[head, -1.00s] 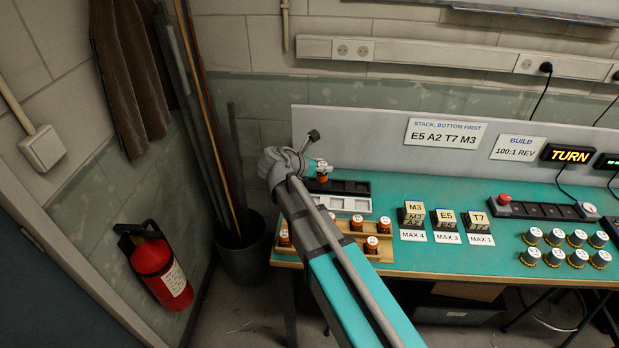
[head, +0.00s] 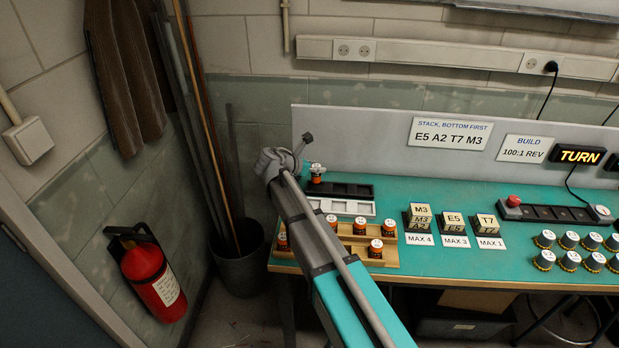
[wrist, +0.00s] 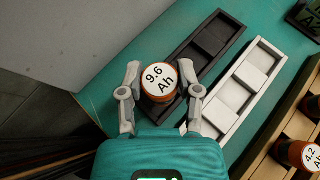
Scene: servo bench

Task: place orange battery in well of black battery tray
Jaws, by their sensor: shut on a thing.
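The orange battery (wrist: 159,81), its white top marked 9.6 Ah, stands between the fingers of my gripper (wrist: 160,95) in the wrist view. The fingers are shut on it. The black battery tray (wrist: 207,49) has several wells in a row. The battery is at the tray's near end and covers the well there; I cannot tell whether it is seated in it or just above it. In the head view the battery (head: 317,177) shows at the left end of the black tray (head: 367,190), with my gripper (head: 313,170) at it.
A white tray (wrist: 246,88) lies parallel beside the black one. A wooden rack (head: 391,257) with several orange batteries stands in front. Label blocks (head: 454,222) and knobs are to the right. A grey panel (head: 390,140) runs along the back of the bench.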

